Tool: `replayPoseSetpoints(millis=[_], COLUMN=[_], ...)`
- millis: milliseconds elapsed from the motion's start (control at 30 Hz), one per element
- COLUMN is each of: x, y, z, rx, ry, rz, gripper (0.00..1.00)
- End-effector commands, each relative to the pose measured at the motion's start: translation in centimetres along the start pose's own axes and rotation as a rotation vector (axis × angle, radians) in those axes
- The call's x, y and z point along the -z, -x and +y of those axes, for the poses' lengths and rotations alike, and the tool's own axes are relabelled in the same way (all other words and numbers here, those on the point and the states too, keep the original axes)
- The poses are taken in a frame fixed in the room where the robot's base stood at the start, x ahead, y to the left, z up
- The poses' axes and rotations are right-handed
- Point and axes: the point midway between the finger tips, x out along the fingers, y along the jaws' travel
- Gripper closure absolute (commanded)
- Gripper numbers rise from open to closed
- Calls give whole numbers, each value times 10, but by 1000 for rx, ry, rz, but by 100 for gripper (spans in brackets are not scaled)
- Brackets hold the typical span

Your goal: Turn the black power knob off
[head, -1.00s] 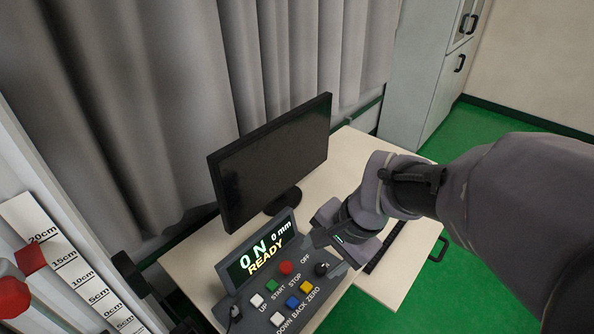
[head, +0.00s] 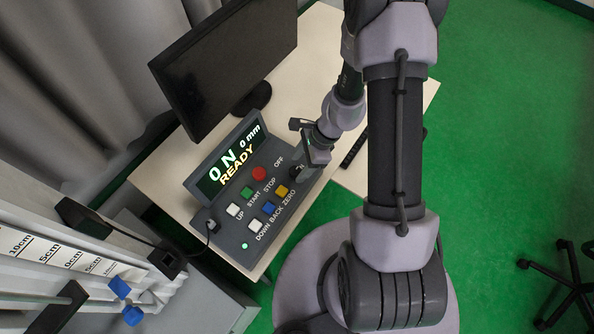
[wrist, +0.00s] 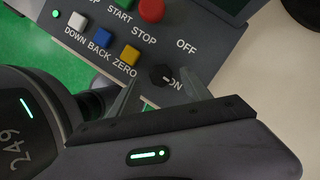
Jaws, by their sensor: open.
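The black power knob (wrist: 161,75) sits near the right end of the grey control panel (wrist: 196,62), between the OFF and ON labels in the wrist view. My gripper (wrist: 162,81) is open, its two fingers apart on either side of the knob, with nothing held between them. I cannot tell whether the fingers touch the knob. In the head view my gripper (head: 306,166) is over the panel's right end and partly hides the knob and the ON label.
The red STOP button (head: 259,173) and yellow ZERO button (head: 282,190) lie left of the knob, with several other buttons beyond. A black monitor (head: 215,65) stands behind the panel on the pale desk (head: 318,45). A dark keyboard (head: 352,150) lies to the right.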

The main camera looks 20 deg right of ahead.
Motion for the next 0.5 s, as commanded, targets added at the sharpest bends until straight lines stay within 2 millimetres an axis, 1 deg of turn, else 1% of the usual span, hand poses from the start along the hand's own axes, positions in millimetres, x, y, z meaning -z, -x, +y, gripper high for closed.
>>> replayPoseSetpoints(millis=[33,167,467,500], x=[1,0,0,0], y=[-11,-21,-22,-22], z=[0,0,0,0], rx=[-1,0,1,1], ry=[0,1,1,1], rz=[0,1,0,0], gripper=[43,43,43,49])
